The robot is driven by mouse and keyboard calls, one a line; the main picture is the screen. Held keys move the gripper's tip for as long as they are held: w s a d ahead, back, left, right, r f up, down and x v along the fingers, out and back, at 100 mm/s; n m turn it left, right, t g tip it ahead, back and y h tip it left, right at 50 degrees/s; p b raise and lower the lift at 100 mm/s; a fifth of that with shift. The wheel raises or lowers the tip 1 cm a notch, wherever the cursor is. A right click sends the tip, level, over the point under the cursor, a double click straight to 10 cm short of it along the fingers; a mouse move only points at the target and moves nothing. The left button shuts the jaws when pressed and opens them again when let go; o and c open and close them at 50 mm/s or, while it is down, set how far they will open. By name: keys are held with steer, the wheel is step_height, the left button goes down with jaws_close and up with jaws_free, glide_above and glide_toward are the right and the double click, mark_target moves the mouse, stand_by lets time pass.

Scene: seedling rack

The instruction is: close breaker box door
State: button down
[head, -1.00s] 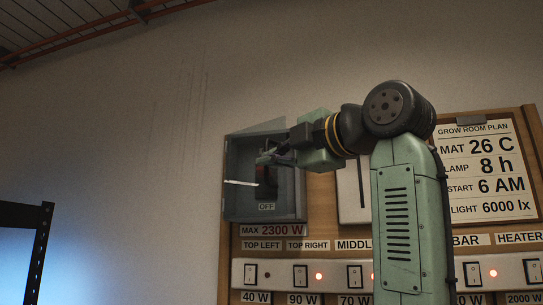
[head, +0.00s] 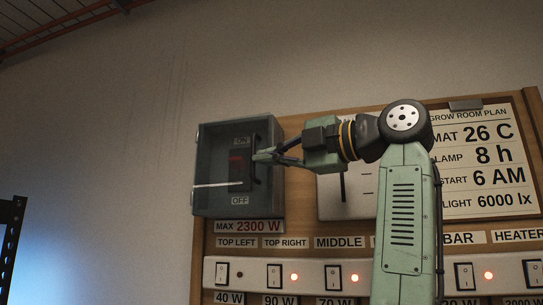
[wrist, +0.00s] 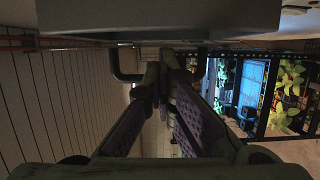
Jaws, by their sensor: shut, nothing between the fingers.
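The grey breaker box (head: 207,208) is on the wall board at the upper left in the head view. Its see-through door (head: 215,165) appears to lie over the box front, flush or nearly so; I cannot tell whether a small gap is left. In the wrist view, the shut fingers (wrist: 160,88) are beside a dark bent bar (wrist: 124,72).
Below the box is a row of rocker switches (head: 274,275) with red lights. A white panel (head: 365,185) and the grow room plan (head: 480,160) are to the right of the box, partly behind my arm. The wall left of the box is clear.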

stand_by(0.5)
steer(key=v, duration=1.2)
